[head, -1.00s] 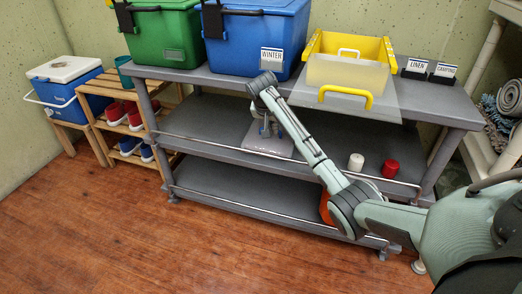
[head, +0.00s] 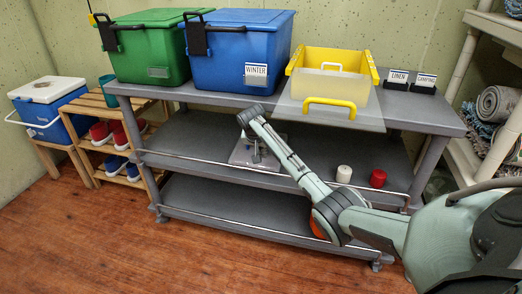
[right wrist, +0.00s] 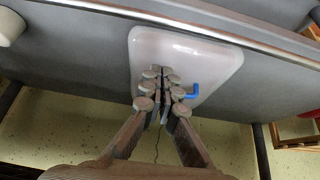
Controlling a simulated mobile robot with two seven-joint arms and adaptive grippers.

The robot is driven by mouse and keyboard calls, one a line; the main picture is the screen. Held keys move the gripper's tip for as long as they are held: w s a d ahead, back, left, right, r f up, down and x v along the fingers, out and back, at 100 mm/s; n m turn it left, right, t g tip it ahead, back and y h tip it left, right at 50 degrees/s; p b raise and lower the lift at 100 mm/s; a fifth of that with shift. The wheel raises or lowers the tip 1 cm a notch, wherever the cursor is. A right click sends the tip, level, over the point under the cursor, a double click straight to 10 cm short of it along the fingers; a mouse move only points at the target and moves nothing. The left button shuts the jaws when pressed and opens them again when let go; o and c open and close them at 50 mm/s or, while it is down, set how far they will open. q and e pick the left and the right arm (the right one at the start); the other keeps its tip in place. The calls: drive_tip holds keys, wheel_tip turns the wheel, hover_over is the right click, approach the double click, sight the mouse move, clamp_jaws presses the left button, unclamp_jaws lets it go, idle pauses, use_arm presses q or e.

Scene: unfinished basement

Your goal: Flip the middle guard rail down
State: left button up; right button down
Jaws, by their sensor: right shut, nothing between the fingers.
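The middle guard rail (head: 200,163) is a thin metal bar along the front edge of the grey rack's middle shelf (head: 190,137). Its exact tilt is hard to tell. It also crosses the top of the right wrist view (right wrist: 215,29). My right gripper (head: 257,157) points down over the middle shelf, behind the rail and apart from it. In the right wrist view its fingers (right wrist: 161,72) are shut and empty, above a pale rounded tray-like item (right wrist: 210,55) with a blue hook. My left gripper is not in view.
A white candle (head: 344,174) and a red candle (head: 378,179) stand right of the gripper on the middle shelf. Green (head: 150,50) and blue (head: 240,45) bins and a yellow-handled bin (head: 330,85) crowd the top shelf. Another rail (head: 220,226) fronts the bottom shelf.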

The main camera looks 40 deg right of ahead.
drive_tip(key=x, duration=0.2)
drive_tip(key=shift+d+f+b, duration=0.15)
drive_tip(key=shift+f+b, duration=0.15)
drive_tip(key=shift+f, duration=0.05)
drive_tip(key=shift+s+a+f, duration=0.1)
drive_tip(key=shift+s+a, duration=0.05)
drive_tip(key=shift+a, duration=0.15)
drive_tip(key=shift+s+a+f+p, duration=0.1)
drive_tip(key=shift+s+a+p, duration=0.3)
drive_tip(key=shift+s+a, duration=0.25)
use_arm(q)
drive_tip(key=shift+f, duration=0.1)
use_arm(e)
drive_tip(key=shift+s+a+f, duration=0.2)
drive_tip(key=shift+s+a, duration=0.2)
drive_tip(key=shift+a, duration=0.15)
drive_tip(key=shift+s+a, duration=0.1)
drive_tip(key=shift+s+a+t+h+p, duration=0.2)
drive_tip(key=shift+a+t+h+p, duration=0.05)
drive_tip(key=shift+t+h+p, duration=0.05)
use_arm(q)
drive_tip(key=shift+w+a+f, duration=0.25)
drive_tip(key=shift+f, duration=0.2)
